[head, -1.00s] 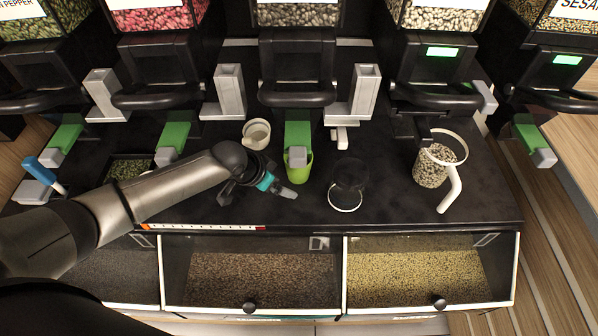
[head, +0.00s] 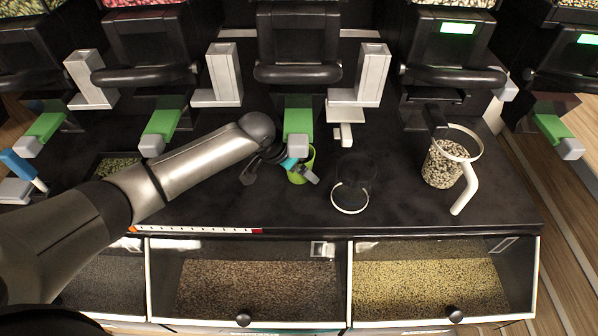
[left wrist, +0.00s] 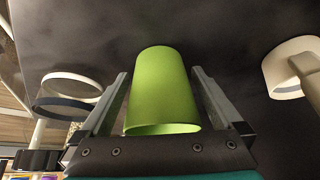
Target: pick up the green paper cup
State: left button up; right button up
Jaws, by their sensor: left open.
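The green paper cup (head: 309,162) stands upright on the black counter, below the middle green dispenser spout. My left gripper (left wrist: 160,78) is open, with one finger on each side of the green cup (left wrist: 162,95) in the left wrist view. A dark gap shows between each finger and the cup. My right gripper is in no view.
A dark round holder with a white ring (head: 350,197) stands right of the cup. A clear jug of speckled beans (head: 440,165) with a white handle is farther right. Dispensers line the back; a grey bracket (head: 345,120) juts out. Bins with clear lids (head: 257,255) line the front.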

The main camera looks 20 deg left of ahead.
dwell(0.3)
pick_arm(q)
jog(key=c, duration=1.2)
jog(key=shift+c, duration=0.2)
